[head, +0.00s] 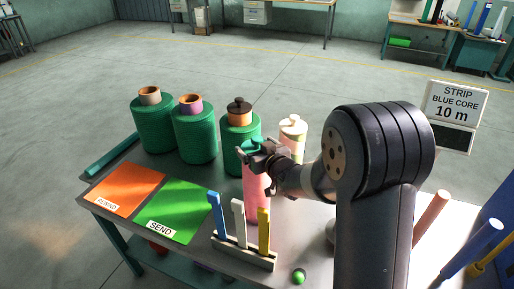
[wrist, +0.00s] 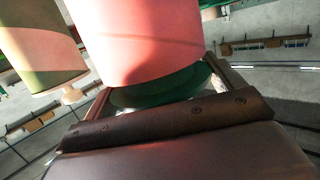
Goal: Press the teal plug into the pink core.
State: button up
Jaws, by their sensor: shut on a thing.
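The pink core (head: 255,188) stands upright on the table in the head view, below my gripper. It fills the upper middle of the wrist view (wrist: 140,40). My gripper (head: 259,157) is shut on the teal plug (head: 248,144), whose top shows above the fingers. In the wrist view the plug (wrist: 160,92) is a dark green disc between my two fingers (wrist: 164,85), lined up with the end of the pink core. It looks very close to or touching that end; I cannot tell how deep it sits. My fingers hide part of the core's top.
Green rolls (head: 196,135) stand behind to the left, one with a black plug (head: 239,106). A cream core (head: 292,135) stands close behind my gripper. A rack (head: 243,253) of blue, white and yellow sticks stands in front. An orange mat (head: 126,188) and green mat (head: 172,210) lie left.

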aim_at(257, 138)
jog(key=shift+f+b, duration=0.45)
jog(key=shift+b, duration=0.35)
dwell(0.7)
dwell(0.4)
jog(key=o, duration=0.7)
jog(key=shift+r, duration=0.1)
jog(key=shift+r+p, duration=2.4)
jog(key=shift+r, duration=1.05)
jog(key=shift+c, duration=0.3)
